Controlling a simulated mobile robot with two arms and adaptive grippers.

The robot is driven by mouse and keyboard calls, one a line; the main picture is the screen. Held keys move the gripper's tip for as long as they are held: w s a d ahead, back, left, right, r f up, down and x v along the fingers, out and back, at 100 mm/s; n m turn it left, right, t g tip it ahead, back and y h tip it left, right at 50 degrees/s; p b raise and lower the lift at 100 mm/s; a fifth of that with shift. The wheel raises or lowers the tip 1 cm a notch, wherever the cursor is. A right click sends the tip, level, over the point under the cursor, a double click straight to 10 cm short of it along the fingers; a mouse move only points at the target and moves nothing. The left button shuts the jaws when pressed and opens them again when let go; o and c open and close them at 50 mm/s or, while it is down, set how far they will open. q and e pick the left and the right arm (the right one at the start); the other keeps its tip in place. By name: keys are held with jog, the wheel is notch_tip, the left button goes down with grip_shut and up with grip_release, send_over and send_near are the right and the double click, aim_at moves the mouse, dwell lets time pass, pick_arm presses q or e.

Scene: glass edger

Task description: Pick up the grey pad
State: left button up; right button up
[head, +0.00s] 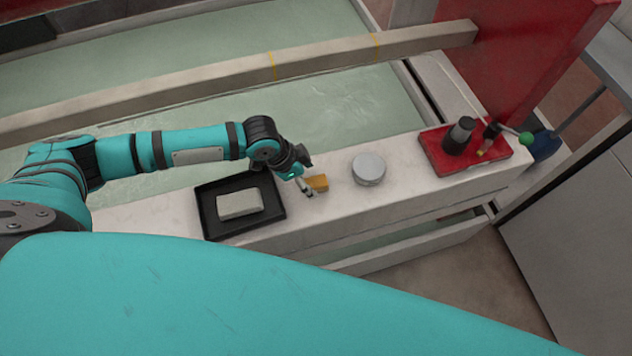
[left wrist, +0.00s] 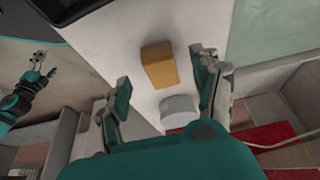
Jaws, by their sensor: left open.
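A flat grey rectangular pad (head: 239,204) lies in a black tray (head: 212,229) on the pale ledge in the head view. My left gripper (head: 308,187) is to the right of the tray, beside a small ochre block (head: 318,183). In the left wrist view, my left gripper (left wrist: 163,75) is open with its fingers apart and nothing held. The ochre block (left wrist: 159,64) shows between and beyond the fingers. What seems to be my right gripper (left wrist: 40,68) shows small at the left of that view; its jaws are unclear.
A round grey disc (head: 368,168) sits on the ledge (head: 410,192) right of the ochre block and also shows in the left wrist view (left wrist: 179,109). A red tray (head: 440,167) with a dark cylinder (head: 458,137) stands farther right. A long beam (head: 210,78) lies behind.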

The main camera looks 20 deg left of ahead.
pick_arm(q)
jog(key=shift+x, duration=1.25)
jog(key=shift+w+d+f, duration=0.1)
jog(key=shift+f, duration=0.1)
jog(key=c, duration=0.9)
pick_arm(e)
jog(key=shift+s+d, duration=0.1)
jog(key=shift+s, duration=0.55)
pick_arm(q)
jog(key=shift+r, duration=0.5)
jog(key=r, duration=0.1)
jog(key=s+r, duration=0.1)
jog(key=shift+d+r, duration=0.3)
jog(key=s+d, duration=0.3)
jog(key=s, duration=0.1)
jog(key=s+d+r, duration=0.1)
jog(key=s+d, duration=0.1)
jog(key=s, duration=0.2)
jog(key=s+d+b, duration=0.1)
jog(key=s+d, duration=0.2)
jog(key=s, duration=0.1)
jog(key=shift+d+r, duration=0.25)
jog(key=shift+d, duration=0.05)
pick_arm(e)
jog(key=shift+f, duration=0.45)
